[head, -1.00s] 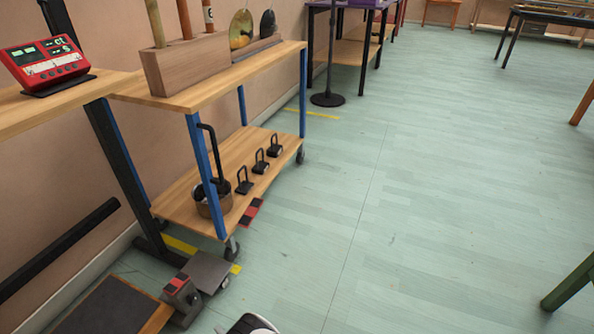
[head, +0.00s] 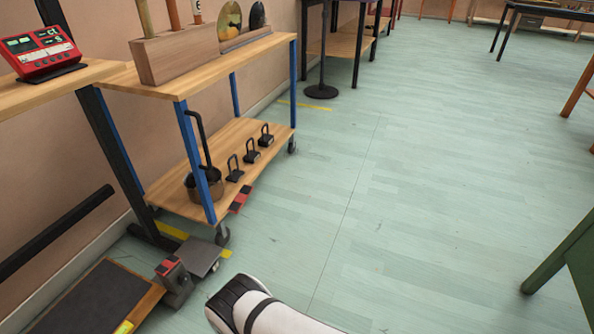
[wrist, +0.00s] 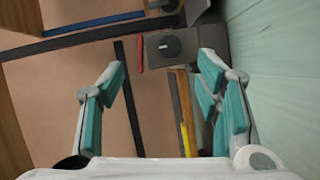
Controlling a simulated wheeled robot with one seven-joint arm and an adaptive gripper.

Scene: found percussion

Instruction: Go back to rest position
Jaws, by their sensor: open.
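My gripper (wrist: 162,95) shows in the wrist view with its two teal-padded fingers spread wide apart and nothing between them. Beyond the fingers are a grey box with a round dark knob (wrist: 170,46) and the wall. In the head view, part of my white and black arm (head: 262,308) shows at the bottom edge, above the floor. My fingertips cannot be made out there.
A wooden cart (head: 205,70) with blue legs stands along the left wall. A red device (head: 42,54) sits on the table at the left. A pedal (head: 173,281) and a dark-topped board (head: 85,305) are on the floor. The green floor (head: 420,180) is wide and clear.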

